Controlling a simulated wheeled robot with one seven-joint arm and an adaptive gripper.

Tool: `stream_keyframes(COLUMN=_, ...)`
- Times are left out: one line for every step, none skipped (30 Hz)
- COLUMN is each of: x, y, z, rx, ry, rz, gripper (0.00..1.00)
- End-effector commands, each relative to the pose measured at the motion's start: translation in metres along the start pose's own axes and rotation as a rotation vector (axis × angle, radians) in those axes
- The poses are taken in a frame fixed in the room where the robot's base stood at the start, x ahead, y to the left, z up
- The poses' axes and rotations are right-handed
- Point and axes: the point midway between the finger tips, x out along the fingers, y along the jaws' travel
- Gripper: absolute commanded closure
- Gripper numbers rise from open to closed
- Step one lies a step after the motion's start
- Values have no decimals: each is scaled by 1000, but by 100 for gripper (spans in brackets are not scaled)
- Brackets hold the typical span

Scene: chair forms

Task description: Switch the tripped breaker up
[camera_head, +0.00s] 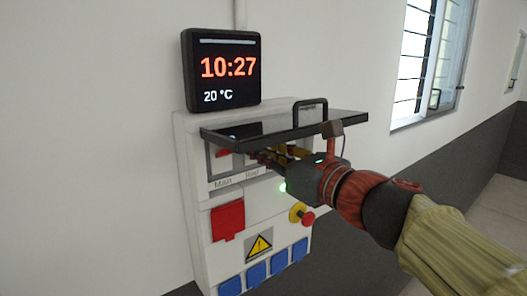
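A white electrical box (186,190) hangs on the wall. Its dark flip-up cover (345,117) is raised and sticks out over the breaker opening. Under it, a red switch part (222,153) shows at the left, above a label reading "Main". My gripper (268,158) reaches in from the right under the cover, its fingertips at the breaker row. The gripper hides the breakers on the right, so I cannot see which one is tripped or whether the fingers touch a lever. The finger gap is too small and dark to judge.
A black clock display (221,70) stands on top of the box. Below the breakers are a red socket cover (227,221), a red emergency button (308,219) on yellow, a warning sign (259,245) and several blue sockets (278,262). A barred window (421,60) is at the right.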

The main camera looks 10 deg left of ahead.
Motion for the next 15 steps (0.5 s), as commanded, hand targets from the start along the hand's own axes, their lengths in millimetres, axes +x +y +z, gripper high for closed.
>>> stream_keyframes(x=0, y=0, z=0, rx=0, ry=0, rz=0, gripper=87)
stream_keyframes(x=0, y=0, z=0, rx=0, ry=0, rz=0, gripper=88)
stream_keyframes(x=0, y=0, z=0, rx=0, ry=0, rz=0, gripper=91)
stream_keyframes(x=0, y=0, z=0, rx=0, ry=0, rz=0, gripper=92)
stream_keyframes(x=0, y=0, z=0, rx=0, ry=0, rz=0, gripper=94)
stream_keyframes(x=0, y=0, z=0, rx=0, ry=0, rz=0, gripper=96)
stream_keyframes(x=0, y=0, z=0, rx=0, ry=0, rz=0, gripper=98)
stream_keyframes(x=0, y=0, z=0, rx=0, ry=0, rz=0, gripper=100)
stream_keyframes(x=0, y=0, z=0, rx=0, ry=0, rz=0, gripper=100)
stream_keyframes(x=0, y=0, z=0, rx=0, ry=0, rz=0, gripper=100)
stream_keyframes(x=0, y=0, z=0, rx=0, ry=0, rz=0, gripper=100)
stream_keyframes(x=0, y=0, z=0, rx=0, ry=0, rz=0, gripper=100)
stream_keyframes(x=0, y=0, z=0, rx=0, ry=0, rz=0, gripper=100)
stream_keyframes(x=0, y=0, z=0, rx=0, ry=0, rz=0, gripper=100)
stream_keyframes(x=0, y=0, z=0, rx=0, ry=0, rz=0, gripper=100)
